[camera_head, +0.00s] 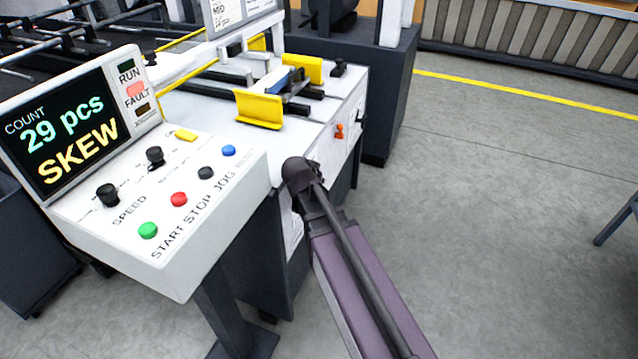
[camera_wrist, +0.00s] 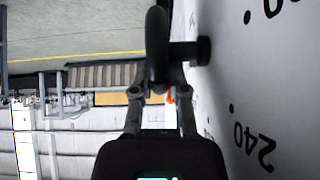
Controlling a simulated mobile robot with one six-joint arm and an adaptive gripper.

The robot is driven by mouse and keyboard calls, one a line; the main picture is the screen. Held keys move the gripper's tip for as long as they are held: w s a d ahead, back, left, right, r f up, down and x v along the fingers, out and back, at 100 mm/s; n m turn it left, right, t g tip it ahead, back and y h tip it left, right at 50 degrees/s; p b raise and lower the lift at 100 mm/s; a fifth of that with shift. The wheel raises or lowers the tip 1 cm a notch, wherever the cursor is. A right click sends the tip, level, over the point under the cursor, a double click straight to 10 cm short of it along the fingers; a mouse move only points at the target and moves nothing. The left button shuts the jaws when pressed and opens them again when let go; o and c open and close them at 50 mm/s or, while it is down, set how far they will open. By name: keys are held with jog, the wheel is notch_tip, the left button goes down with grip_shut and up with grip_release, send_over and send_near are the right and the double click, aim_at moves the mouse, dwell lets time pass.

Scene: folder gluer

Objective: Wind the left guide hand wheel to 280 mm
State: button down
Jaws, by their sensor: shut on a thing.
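The hand wheel (camera_wrist: 157,45) is dark, seen edge-on in the wrist view, with its hub (camera_wrist: 203,50) meeting a white panel (camera_wrist: 225,90) on the right. My gripper (camera_wrist: 161,91) is shut on the wheel's rim, one finger on each side. The panel carries a dial with black dots and numerals; "240" (camera_wrist: 252,146) is readable, and another number at the top is cut off. An orange mark (camera_wrist: 170,97) shows just behind the right fingertip. In the head view my arm's dark end is against the machine's side; the gripped wheel cannot be made out there.
A control console (camera_head: 185,225) with buttons and a screen (camera_head: 60,130) reading "29 pcs SKEW" stands left of my arm. Yellow guides (camera_head: 260,109) sit on the machine top. Small orange parts (camera_head: 340,131) show on its side panel. The grey floor (camera_head: 500,200) to the right is mostly clear.

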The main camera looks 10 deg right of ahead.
jog(key=shift+s+d, duration=0.1)
dwell(0.3)
jog(key=c, duration=0.6)
grip_release()
jog(key=shift+c, duration=0.2)
jog(key=shift+r, duration=0.2)
